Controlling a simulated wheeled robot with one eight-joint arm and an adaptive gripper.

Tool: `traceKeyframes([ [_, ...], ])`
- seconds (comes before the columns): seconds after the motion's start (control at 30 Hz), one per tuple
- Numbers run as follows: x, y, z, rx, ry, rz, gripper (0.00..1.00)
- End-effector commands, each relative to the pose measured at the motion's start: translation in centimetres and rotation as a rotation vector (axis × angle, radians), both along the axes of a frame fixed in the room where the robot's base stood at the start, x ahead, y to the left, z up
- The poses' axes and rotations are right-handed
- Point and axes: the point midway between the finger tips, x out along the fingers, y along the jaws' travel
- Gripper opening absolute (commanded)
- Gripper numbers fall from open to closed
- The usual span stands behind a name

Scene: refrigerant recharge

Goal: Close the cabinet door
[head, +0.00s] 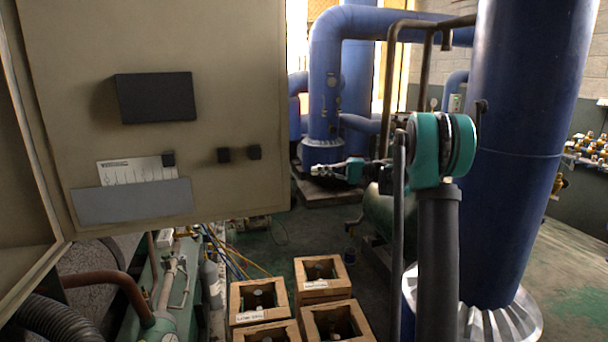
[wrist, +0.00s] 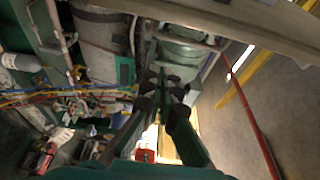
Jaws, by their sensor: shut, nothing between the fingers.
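The beige cabinet door (head: 235,100) stands open at the left of the head view, its flat face towards me. It carries a black box, small dark knobs, a white label and a grey pocket. Part of the cabinet frame (head: 25,265) shows at the far left, meeting the door's left side. My gripper (head: 314,170) is right of the door's free right edge, pointing left, with a visible gap in the picture. Its fingers (wrist: 165,90) are shut and empty in the wrist view. A beige edge crosses the top of that view; I cannot tell whether it is the door.
Wooden crates (head: 322,285) stand on the floor below my gripper. A large blue column (head: 525,150) rises at the right, and blue pipes (head: 325,95) stand behind. Green machinery with hoses (head: 150,300) lies under the door. Some floor is clear at the far right.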

Motion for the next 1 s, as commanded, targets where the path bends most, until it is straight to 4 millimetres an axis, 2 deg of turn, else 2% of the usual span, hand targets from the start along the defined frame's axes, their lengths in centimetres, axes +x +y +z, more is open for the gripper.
traceKeyframes([
  [0.17,0.0,1.8,0.1,0.003,0.000,0.003,0.00],
  [0.6,-0.1,10.2,0.0,0.001,0.000,0.003,0.00],
  [0.8,-2.8,8.9,0.0,0.001,0.000,0.000,0.00],
  [1.0,-3.8,8.6,0.0,0.001,0.000,0.000,0.00],
])
